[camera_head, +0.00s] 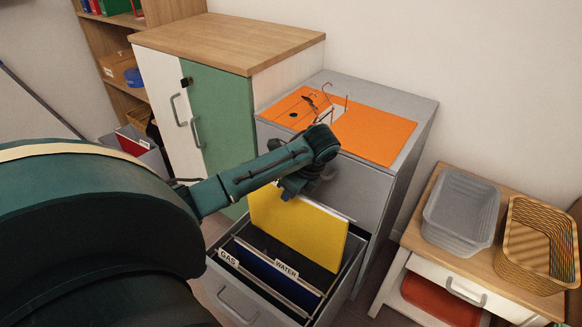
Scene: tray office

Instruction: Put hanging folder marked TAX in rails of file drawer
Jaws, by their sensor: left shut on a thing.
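The open grey file drawer (240,303) sticks out at the bottom of a grey cabinet. A yellow folder (300,230) stands roughly upright at the back part of the drawer; its lower part is down between the drawer sides. No TAX label shows on its visible face. I cannot tell whether its hooks rest on the rails. My left gripper (293,190) is shut on the yellow folder's top edge; its fingertips are hard to make out. In front of it hang folders marked GAS (228,258) and WATER (285,268). My right gripper is out of view.
An orange mat (375,135) with small metal items lies on the grey cabinet (420,112). A wood-topped cupboard (235,40) stands left. At right, a low table holds a grey tray (460,215) and a wicker basket (540,250). My arm hides the lower left.

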